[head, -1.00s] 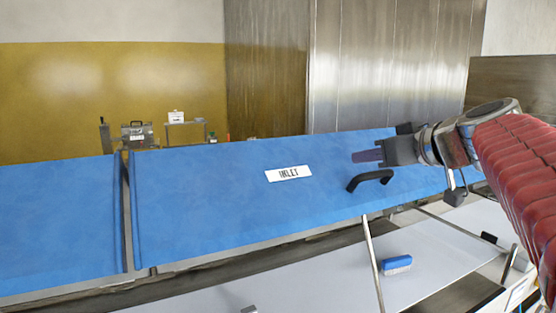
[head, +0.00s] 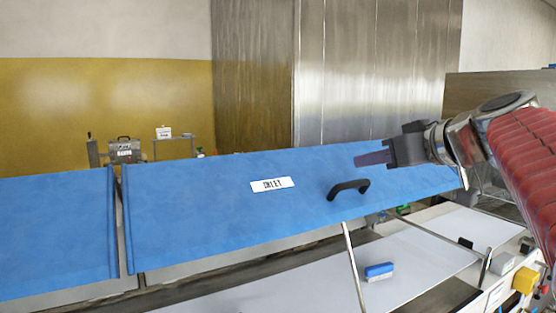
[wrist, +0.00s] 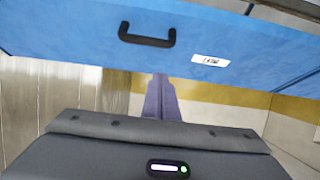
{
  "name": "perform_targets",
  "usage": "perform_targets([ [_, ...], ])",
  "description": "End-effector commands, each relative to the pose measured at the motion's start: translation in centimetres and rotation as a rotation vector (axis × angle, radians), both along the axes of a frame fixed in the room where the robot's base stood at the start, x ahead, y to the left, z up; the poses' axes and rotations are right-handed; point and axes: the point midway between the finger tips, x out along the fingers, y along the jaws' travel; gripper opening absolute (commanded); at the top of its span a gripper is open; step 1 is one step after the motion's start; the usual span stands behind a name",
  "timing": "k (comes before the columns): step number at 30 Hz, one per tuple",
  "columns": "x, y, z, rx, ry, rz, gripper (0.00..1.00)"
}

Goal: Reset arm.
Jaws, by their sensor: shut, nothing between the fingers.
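My gripper (head: 372,158) is at the right in the head view, pointing left above the blue panel (head: 220,220). Its purple fingers are together with nothing between them. In the wrist view my gripper (wrist: 161,82) also shows shut and empty. The blue panel carries a black handle (head: 348,188) and a white label (head: 272,184) that seems to read INLET. The fingertips are apart from the handle in both views. The panel's handle also shows in the wrist view (wrist: 147,41).
A second blue panel (head: 55,235) lies left of a narrow gap. A prop rod (head: 354,265) stands under the right panel. A blue-topped brush or block (head: 379,271) lies on the white surface (head: 430,250) below. A yellow switch box (head: 526,280) is at the lower right.

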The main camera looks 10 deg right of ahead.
Motion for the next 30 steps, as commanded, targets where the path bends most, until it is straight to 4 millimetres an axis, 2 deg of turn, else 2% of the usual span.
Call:
perform_targets([
  [17,-0.4,0.1,0.2,0.006,0.002,0.005,0.0],
  [23,-0.4,-0.4,-0.2,0.093,0.04,-0.048,0.0],
  [26,-0.6,-1.4,-3.1,0.165,0.126,-0.121,0.0],
  [30,-2.1,-2.4,-9.1,0.257,0.285,-0.25,0.0],
])
